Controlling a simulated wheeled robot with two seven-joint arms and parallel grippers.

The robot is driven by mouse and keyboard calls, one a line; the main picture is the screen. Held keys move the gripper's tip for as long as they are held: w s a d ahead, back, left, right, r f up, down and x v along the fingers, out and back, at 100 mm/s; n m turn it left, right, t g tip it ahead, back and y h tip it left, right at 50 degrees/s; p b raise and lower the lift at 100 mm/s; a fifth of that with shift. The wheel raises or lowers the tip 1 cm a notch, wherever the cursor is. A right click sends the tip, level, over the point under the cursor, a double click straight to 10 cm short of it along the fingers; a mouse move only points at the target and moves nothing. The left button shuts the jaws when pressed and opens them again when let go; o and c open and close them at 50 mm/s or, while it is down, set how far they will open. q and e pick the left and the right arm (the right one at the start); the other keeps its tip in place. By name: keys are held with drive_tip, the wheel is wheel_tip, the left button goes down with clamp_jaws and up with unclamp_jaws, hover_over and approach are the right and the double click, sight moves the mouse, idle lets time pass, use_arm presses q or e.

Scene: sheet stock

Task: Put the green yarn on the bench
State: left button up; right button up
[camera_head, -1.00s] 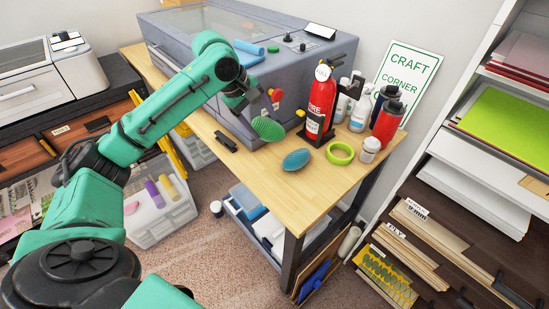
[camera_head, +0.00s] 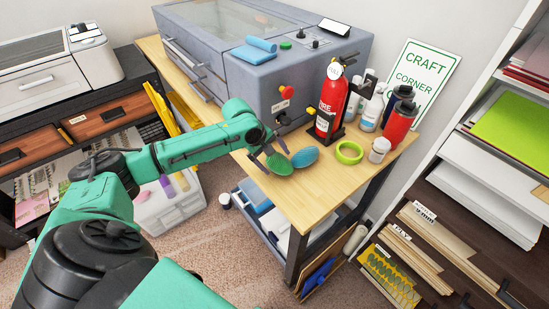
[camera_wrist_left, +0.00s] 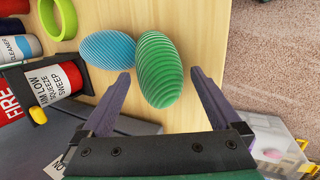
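The green yarn (camera_head: 279,164) is a ribbed oval ball on the wooden bench (camera_head: 317,193), near its front edge. It also shows in the left wrist view (camera_wrist_left: 160,68). The blue yarn (camera_head: 305,156) lies close beside it on the right; the two look nearly touching in the left wrist view (camera_wrist_left: 107,50). My left gripper (camera_head: 271,153) is open at the green yarn. Its dark fingers (camera_wrist_left: 160,77) stand apart on either side of the yarn's near end, with gaps on both sides. My right gripper is not in view.
A red fire extinguisher (camera_head: 331,100), a lime-green tape ring (camera_head: 349,152), a white jar (camera_head: 379,149) and several bottles stand behind and to the right. A large grey machine (camera_head: 250,95) fills the bench's back left. The bench's front right is clear.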

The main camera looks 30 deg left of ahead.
use_arm(q)
drive_tip(key=shift+r, duration=0.1)
drive_tip(key=b+v, duration=0.1)
drive_tip(key=v, duration=1.1)
